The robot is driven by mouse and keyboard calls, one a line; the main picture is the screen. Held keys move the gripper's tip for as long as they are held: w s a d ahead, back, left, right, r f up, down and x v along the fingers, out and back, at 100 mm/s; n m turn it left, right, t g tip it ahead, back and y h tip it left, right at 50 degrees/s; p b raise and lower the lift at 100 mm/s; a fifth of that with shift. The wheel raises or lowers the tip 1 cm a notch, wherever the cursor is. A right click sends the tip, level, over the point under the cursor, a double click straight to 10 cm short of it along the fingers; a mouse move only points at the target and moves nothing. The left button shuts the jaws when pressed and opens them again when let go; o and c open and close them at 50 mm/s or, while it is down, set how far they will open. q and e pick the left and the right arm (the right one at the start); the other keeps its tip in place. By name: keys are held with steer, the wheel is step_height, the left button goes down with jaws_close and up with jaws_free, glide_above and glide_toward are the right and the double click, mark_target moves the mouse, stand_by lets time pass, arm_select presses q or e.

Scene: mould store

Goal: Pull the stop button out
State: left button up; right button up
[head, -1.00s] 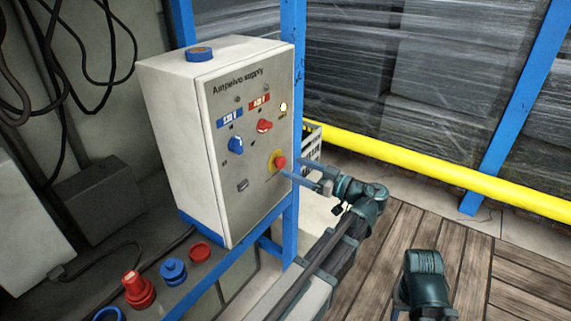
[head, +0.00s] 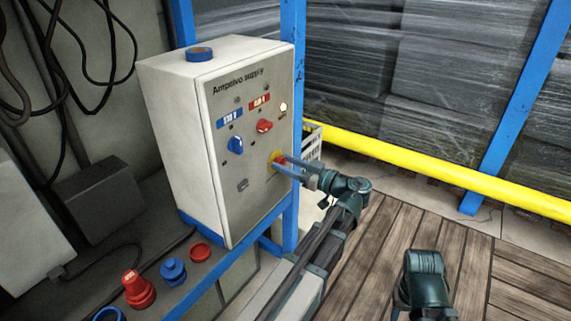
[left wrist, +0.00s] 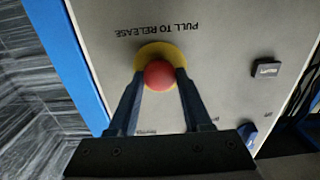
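The red stop button (left wrist: 159,75) sits on a yellow disc (left wrist: 150,51) on the front panel of the white supply box (head: 172,150). "PULL TO RELEASE" is printed beside it in the left wrist view. My left gripper (head: 279,163) reaches the button from the right. In the left wrist view its two fingers (left wrist: 160,78) stand apart, one on each side of the red cap. I cannot tell whether they press on it. In the head view the fingers partly cover the button.
The panel also carries a blue knob (head: 235,145), a red knob (head: 264,126), and a dark rocker switch (left wrist: 267,68). A blue post (head: 291,60) stands right behind the box. Red and blue caps lie on the bench below. A yellow rail (head: 440,176) runs behind.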

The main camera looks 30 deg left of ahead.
arm_select(q)
jaws_close()
stand_by(0.9)
